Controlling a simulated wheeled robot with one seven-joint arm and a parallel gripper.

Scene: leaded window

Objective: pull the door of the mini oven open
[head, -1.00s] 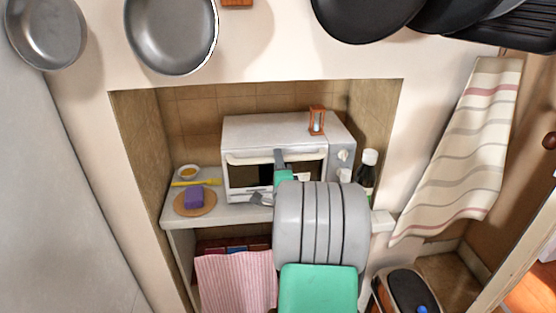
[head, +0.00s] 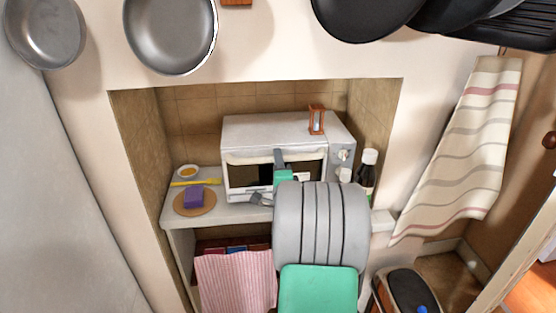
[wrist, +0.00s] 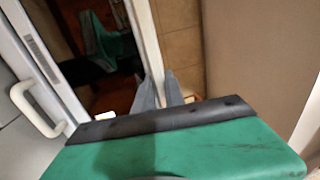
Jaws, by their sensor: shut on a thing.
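The white mini oven (head: 265,130) stands on the shelf in the wall niche. Its dark glass door (head: 244,177) looks upright, at or near closed; I cannot make out a clear gap. The pale door handle (head: 245,158) runs across the top of the door. My gripper (head: 279,156) is at the middle of this handle, partly hidden by my own arm.
An hourglass (head: 317,120) stands on the oven. A round board (head: 195,202) with a purple block (head: 193,196), a small bowl (head: 188,171) and a yellow item (head: 196,183) are to the left. A dark bottle (head: 367,175) stands close on the right. A pink striped cloth (head: 236,280) hangs below.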

